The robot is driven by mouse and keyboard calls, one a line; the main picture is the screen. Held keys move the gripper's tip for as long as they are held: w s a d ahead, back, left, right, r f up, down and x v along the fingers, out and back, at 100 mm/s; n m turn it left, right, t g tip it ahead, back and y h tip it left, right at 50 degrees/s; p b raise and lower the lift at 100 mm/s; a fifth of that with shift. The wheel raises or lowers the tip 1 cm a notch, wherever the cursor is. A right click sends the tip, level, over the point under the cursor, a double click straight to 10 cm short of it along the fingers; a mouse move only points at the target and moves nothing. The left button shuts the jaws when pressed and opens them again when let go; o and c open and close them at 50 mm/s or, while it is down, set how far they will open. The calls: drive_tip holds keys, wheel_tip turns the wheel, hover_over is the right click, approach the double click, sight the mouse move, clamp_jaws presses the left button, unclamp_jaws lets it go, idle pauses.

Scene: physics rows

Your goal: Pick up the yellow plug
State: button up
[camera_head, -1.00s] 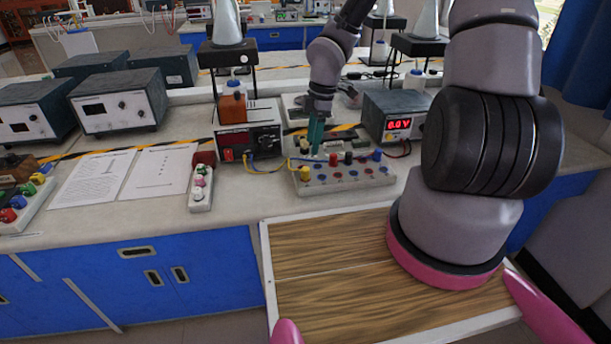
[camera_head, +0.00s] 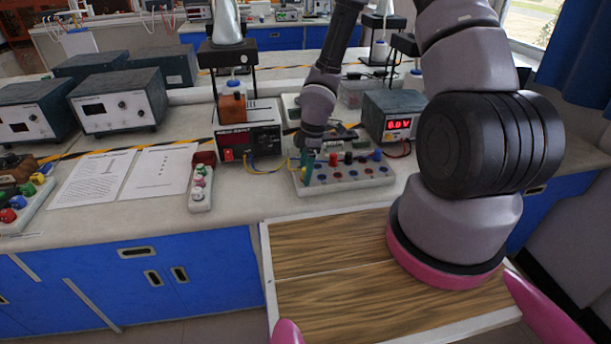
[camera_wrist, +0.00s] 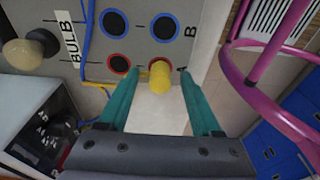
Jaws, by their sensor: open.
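The yellow plug (camera_wrist: 160,75) stands in the near part of the grey socket board (camera_wrist: 150,48), by the letter A. In the wrist view it sits between the tips of the two teal fingers of my gripper (camera_wrist: 160,84), with a visible gap on each side. My gripper is open. In the head view my gripper (camera_head: 307,166) is low over the left end of the board (camera_head: 347,180), and its fingers mostly hide the yellow plug there.
Red and blue plugs stand on the board right of my gripper. A power supply (camera_head: 390,116) reading 0.0V stands behind right, and a red-display meter (camera_head: 247,143) behind left. Yellow and blue wires (camera_wrist: 86,45) run beside the fingers. A small plug strip (camera_head: 201,185) lies left.

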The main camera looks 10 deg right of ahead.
clamp_jaws()
wheel_tip(320, 180, up, 10)
drive_tip(key=shift+r, duration=0.1)
idle(0.7)
drive_tip(key=shift+d, duration=0.1)
